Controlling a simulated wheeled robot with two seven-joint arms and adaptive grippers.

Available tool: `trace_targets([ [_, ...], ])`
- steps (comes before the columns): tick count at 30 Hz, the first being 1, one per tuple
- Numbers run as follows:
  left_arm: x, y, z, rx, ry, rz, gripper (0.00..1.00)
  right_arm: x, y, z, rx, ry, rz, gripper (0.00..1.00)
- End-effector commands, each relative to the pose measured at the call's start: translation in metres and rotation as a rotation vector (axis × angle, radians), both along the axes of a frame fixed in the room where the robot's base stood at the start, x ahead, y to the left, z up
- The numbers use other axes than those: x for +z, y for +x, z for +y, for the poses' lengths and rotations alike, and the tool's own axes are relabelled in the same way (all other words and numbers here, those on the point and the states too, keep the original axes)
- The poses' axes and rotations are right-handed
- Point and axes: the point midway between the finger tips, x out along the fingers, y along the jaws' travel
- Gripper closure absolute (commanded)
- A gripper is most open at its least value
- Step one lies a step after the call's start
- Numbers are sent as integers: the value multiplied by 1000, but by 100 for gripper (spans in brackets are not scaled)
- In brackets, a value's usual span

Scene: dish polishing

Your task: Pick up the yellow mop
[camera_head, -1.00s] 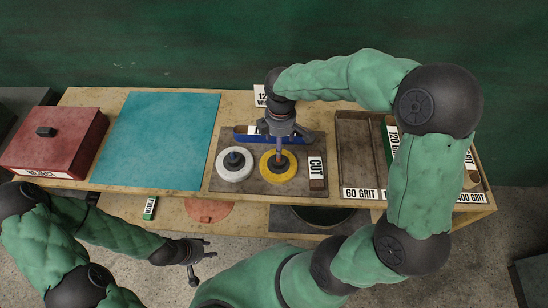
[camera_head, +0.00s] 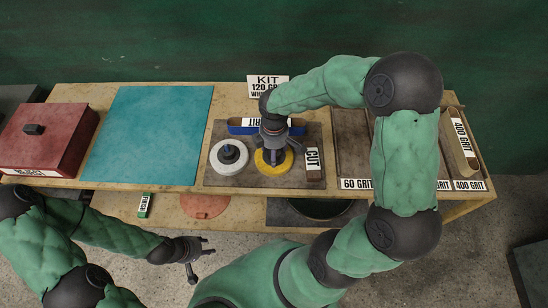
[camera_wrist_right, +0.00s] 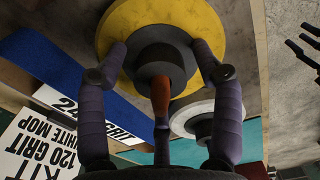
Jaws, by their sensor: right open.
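The yellow mop (camera_head: 273,171) is a yellow disc with a dark hub, lying on the grey mat on the bench. My left gripper (camera_head: 203,260) is open and empty, low in front of the bench.
A white mop (camera_head: 229,168) lies just left of the yellow one. The CUT block (camera_head: 313,170) is on the right, and a blue strip (camera_head: 237,128) is behind. The grit tray (camera_head: 350,150) stands farther right. The teal mat (camera_head: 150,135) is bare.

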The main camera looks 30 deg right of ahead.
Motion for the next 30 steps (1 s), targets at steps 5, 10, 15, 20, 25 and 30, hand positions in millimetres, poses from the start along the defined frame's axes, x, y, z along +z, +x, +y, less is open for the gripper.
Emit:
trace_targets([
  [5, 1, 0, 0, 0, 0, 0, 60, 1, 0, 0, 0, -1, -1, 48],
  [10, 1, 0, 0, 0, 0, 0, 60, 1, 0, 0, 0, 0, 0, 96],
  [15, 1, 0, 0, 0, 0, 0, 60, 1, 0, 0, 0, -1, -1, 100],
  [20, 1, 0, 0, 0, 0, 0, 60, 3, 0, 0, 0, -1, -1, 100],
  [25, 6, 0, 0, 0, 0, 0, 60, 20, 1, -1, -1, -2, -3, 100],
  [30, 16, 0, 0, 0, 0, 0, 60, 58, 2, -1, 0, -1, -6, 100],
])
